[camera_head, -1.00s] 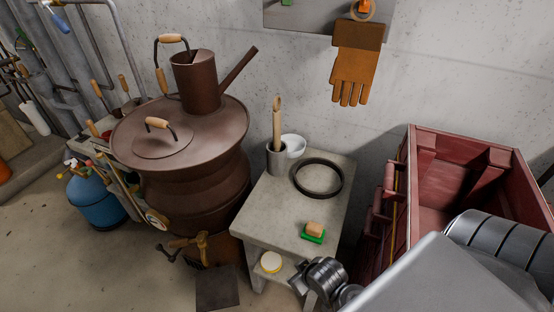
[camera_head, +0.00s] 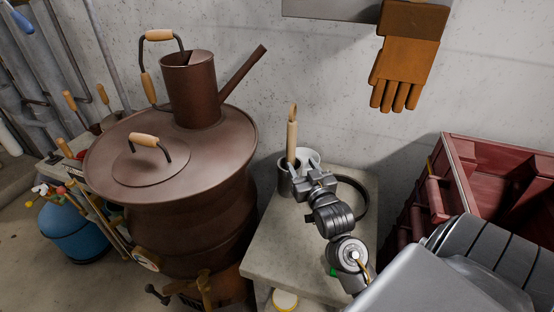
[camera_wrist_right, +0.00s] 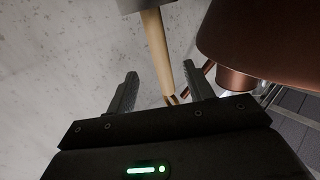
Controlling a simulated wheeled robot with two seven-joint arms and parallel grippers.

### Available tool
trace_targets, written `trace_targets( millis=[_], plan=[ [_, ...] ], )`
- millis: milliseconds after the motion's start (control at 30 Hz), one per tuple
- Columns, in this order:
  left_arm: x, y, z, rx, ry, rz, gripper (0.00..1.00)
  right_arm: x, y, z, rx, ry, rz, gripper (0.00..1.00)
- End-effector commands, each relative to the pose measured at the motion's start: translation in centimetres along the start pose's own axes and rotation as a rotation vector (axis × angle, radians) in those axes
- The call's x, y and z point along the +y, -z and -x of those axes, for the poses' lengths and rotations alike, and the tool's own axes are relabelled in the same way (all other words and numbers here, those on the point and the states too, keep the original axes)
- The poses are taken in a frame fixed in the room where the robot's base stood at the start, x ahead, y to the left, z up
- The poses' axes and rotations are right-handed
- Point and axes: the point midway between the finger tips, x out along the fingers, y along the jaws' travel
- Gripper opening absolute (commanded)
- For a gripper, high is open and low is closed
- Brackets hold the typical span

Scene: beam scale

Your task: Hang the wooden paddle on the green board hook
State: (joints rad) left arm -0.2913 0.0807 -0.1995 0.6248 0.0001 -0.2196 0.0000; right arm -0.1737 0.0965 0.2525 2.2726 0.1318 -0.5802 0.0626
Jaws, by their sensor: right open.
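The wooden paddle (camera_head: 292,135) stands nearly upright in a grey metal cup (camera_head: 286,180) on the stone table; its lower part is hidden inside the cup. My right gripper (camera_head: 309,180) is beside the cup, low on its right. In the right wrist view, the open gripper (camera_wrist_right: 160,90) has the paddle's pale shaft (camera_wrist_right: 157,50) appearing between its two fingers, with a gap on each side. I cannot tell its depth between them. The grey board (camera_head: 335,10) is cut off at the top edge, and no green hook shows. My left gripper is not in view.
A white bowl (camera_head: 309,157) sits behind the cup. A dark ring (camera_head: 362,197) lies on the stone table (camera_head: 272,245), partly behind my arm. A brown stove with a watering can (camera_head: 193,88) stands left, a red crate (camera_head: 470,165) right. An orange glove (camera_head: 405,65) hangs on the wall.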

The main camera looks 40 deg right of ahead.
Motion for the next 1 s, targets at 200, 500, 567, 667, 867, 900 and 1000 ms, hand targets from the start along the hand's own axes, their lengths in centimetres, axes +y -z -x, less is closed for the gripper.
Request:
trace_targets(
  millis=[200,500,567,667,867,900,1000],
  plan=[
    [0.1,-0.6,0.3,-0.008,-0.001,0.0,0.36,-0.7,0.5,-1.4,0.017,0.009,-0.003,0.52],
    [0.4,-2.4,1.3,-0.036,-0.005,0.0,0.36,-1.0,0.5,-5.7,0.014,0.014,-0.003,0.52],
    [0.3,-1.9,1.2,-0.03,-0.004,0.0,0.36,-1.0,0.5,-6.0,0.015,0.013,-0.003,0.52],
    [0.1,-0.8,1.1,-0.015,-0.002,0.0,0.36,-0.9,0.3,-6.2,0.014,0.012,-0.003,0.52],
    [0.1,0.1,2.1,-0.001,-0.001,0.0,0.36,-0.8,0.5,-7.8,0.012,0.012,-0.002,0.52],
    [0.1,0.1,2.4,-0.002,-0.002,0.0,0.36,-0.8,0.5,-8.4,0.012,0.012,-0.002,0.52],
    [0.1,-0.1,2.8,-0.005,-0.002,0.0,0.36,-0.8,0.3,-9.9,0.013,0.012,-0.003,0.52]
  ],
)
